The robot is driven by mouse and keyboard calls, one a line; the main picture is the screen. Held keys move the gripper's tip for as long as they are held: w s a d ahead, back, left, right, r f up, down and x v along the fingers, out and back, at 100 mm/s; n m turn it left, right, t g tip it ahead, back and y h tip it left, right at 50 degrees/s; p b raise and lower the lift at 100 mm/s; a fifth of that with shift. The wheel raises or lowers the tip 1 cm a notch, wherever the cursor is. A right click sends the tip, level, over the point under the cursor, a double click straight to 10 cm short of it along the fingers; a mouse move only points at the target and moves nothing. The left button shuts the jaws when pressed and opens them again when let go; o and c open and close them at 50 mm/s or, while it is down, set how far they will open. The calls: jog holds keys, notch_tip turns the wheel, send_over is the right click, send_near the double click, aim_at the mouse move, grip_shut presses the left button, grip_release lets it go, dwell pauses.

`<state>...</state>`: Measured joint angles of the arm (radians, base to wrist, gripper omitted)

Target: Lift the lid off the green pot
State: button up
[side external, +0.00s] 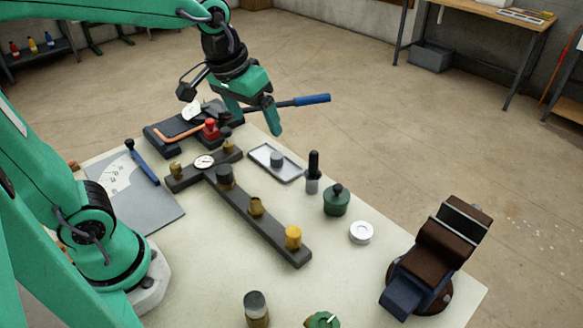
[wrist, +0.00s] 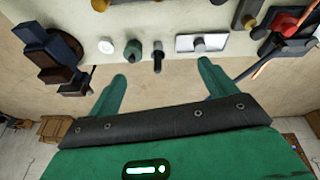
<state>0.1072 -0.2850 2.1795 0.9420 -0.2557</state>
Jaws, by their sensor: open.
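The green pot (side external: 336,201) stands upright near the table's far edge, with a dark knobbed lid on top. It also shows small in the wrist view (wrist: 133,49), beyond my fingertips and left of centre. My gripper (side external: 255,112) is open and empty, raised above the far edge of the table, up and left of the pot in the side view. In the wrist view both green fingers (wrist: 162,73) are spread apart with nothing between them.
A black-topped cylinder (side external: 312,173) stands close left of the pot, and a white ring (side external: 361,232) lies close right. A small tray (side external: 275,162), a dark manifold bar (side external: 265,219) and a brown vise-like block (side external: 437,258) are nearby. A blue-handled tool (side external: 312,100) is behind my gripper.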

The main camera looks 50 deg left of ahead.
jog(key=w+d+f+n+g, duration=0.1)
jog(key=w+d+f, duration=0.1)
jog(key=w, duration=0.2)
jog(key=w+d+f+g, duration=0.1)
jog(key=w+d+f, duration=0.2)
jog(key=w, duration=0.1)
jog(key=n+g, duration=0.2)
send_over(338, 186)
jog(key=shift+s+a+f, duration=0.1)
jog(key=shift+a+f, duration=0.05)
jog(key=shift+f, duration=3.85)
jog(key=shift+f, duration=0.1)
jog(key=shift+f, duration=3.8)
jog(key=c, duration=1)
